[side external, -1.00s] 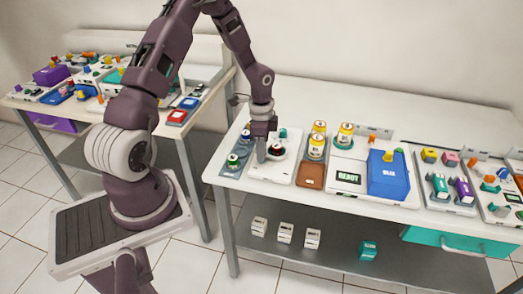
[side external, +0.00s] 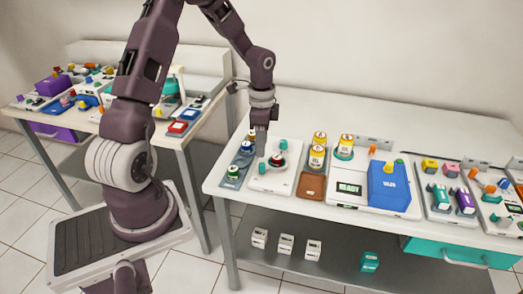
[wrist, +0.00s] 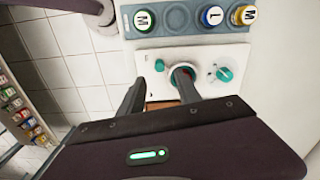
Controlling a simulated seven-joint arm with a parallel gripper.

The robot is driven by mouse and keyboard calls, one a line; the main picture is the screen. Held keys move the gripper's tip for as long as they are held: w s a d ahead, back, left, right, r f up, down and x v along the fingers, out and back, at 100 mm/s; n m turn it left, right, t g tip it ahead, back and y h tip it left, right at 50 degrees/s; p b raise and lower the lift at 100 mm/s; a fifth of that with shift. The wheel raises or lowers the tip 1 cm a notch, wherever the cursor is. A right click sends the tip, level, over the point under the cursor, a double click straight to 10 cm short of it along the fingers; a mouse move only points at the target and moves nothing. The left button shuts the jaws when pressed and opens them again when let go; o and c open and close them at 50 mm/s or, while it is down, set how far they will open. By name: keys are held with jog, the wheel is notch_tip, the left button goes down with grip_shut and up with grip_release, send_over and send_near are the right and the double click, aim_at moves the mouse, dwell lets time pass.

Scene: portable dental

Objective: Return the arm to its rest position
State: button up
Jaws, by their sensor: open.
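My gripper (side external: 261,149) hangs above the white device with teal knobs (side external: 283,184) near the left end of the right-hand table. Its fingers point down. In the wrist view my gripper (wrist: 158,92) has its two fingers apart, and I see nothing held between them. The white device (wrist: 150,62) lies beyond the fingertips. Its round socket (wrist: 182,75) shows red and teal, partly behind a finger. My arm bends over from its base, with the forearm reaching down to the right.
A grey-blue tray with jars (side external: 234,176) sits left of the device. Yellow-capped jars (side external: 317,157), a brown pad (side external: 311,186) and a blue box (side external: 388,187) stand to the right. Another cluttered table (side external: 192,140) is behind my arm.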

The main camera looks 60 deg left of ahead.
jog(key=s+d+r+n+t+y, duration=0.1)
jog(key=s+d+r+n, duration=0.1)
jog(key=s+d+r, duration=0.5)
jog(key=s+d+r+n+t+y, duration=0.15)
jog(key=d+r, duration=0.25)
jog(key=r, duration=0.6)
jog(key=s+d+r+n+t+h, duration=0.2)
jog(key=s+d+r+n+t, duration=0.1)
jog(key=s+d, duration=0.4)
jog(key=s+r, duration=0.1)
jog(key=s, duration=0.2)
jog(key=shift+s+d+r+n, duration=0.3)
jog(key=shift+s+n, duration=0.05)
